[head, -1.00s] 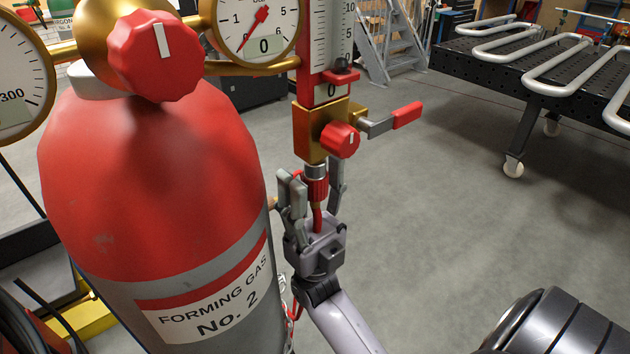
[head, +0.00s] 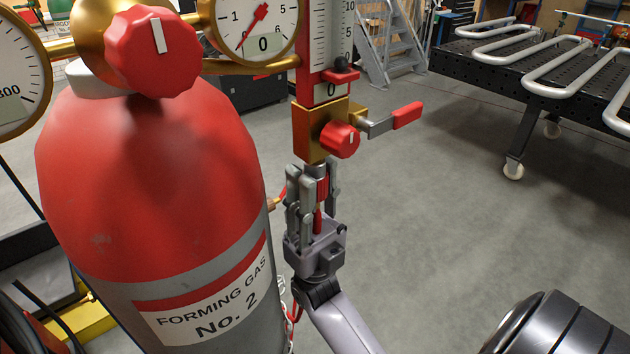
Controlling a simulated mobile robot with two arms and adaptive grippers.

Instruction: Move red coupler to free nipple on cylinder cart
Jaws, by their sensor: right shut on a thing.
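The red coupler (head: 322,188) is upright directly under the brass valve block (head: 308,135), at a short silver fitting (head: 317,170). A red hose (head: 318,218) runs down from it. I cannot tell whether it is locked on. My right gripper (head: 317,185) comes from below and is shut on the coupler, its fingers hiding part of it. The red forming gas cylinder (head: 150,190), labelled No. 2, stands to the left. A small brass fitting (head: 273,204) shows at its right edge, partly hidden by my gripper. My left gripper is not in view.
The block carries a red knob (head: 340,139) and a red-handled lever (head: 407,116) pointing right, close above my right gripper. A flow gauge (head: 256,25) is above left. A black perforated table (head: 500,65) with bent pipes stands back right. The floor between is clear.

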